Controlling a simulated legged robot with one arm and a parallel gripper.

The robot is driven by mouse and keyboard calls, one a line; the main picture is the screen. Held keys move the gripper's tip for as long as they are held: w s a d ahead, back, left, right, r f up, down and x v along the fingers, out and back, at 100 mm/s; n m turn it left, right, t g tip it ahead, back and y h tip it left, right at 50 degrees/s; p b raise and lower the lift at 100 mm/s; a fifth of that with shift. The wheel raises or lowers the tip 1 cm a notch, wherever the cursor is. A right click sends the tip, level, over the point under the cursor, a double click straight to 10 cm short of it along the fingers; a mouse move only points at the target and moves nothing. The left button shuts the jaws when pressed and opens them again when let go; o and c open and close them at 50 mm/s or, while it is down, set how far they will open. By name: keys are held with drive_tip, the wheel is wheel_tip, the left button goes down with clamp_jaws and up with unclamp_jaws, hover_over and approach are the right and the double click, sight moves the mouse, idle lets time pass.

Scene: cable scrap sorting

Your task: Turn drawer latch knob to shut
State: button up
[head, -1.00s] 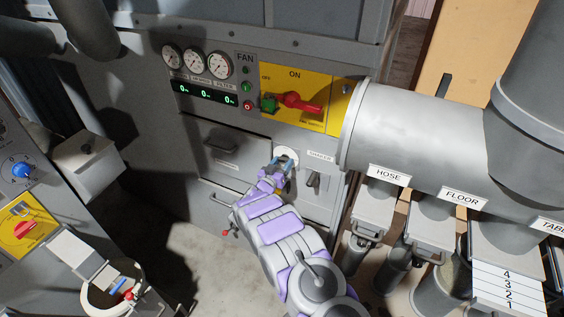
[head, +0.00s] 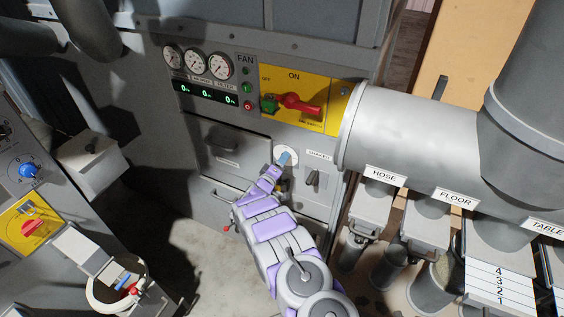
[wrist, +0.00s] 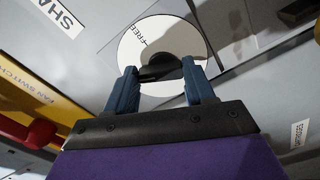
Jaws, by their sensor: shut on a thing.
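The drawer latch knob (wrist: 160,73) is a dark bar on a round white dial plate in the wrist view. The word "FREE" shows on the plate's upper left; other markings are hidden or cut off. My gripper (wrist: 160,82) has its two blue fingers on either side of the knob, shut on it. In the head view my gripper (head: 283,160) is at the white dial (head: 292,154), right of the grey drawer front (head: 224,155). My gripper and wrist cover the knob there.
A small dark switch (head: 313,181) sits right of the dial, under a white label. The yellow fan panel (head: 318,84) with its red lever (head: 302,103) is above. A big grey pipe (head: 410,133) stands out on the right. Open floor shows at lower left.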

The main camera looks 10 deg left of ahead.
drive_tip(key=n, duration=0.5)
drive_tip(key=shift+a+r, duration=0.1)
drive_tip(key=shift+a, duration=0.25)
idle(0.4)
drive_tip(key=o, duration=1)
drive_tip(key=shift+w+a+f, duration=0.1)
drive_tip(key=shift+a+f, duration=0.1)
drive_tip(key=shift+a, duration=0.05)
drive_tip(key=shift+o, duration=0.2)
drive_tip(key=v, duration=1.7)
drive_tip(key=shift+s+p, duration=0.2)
drive_tip(key=shift+p, duration=0.15)
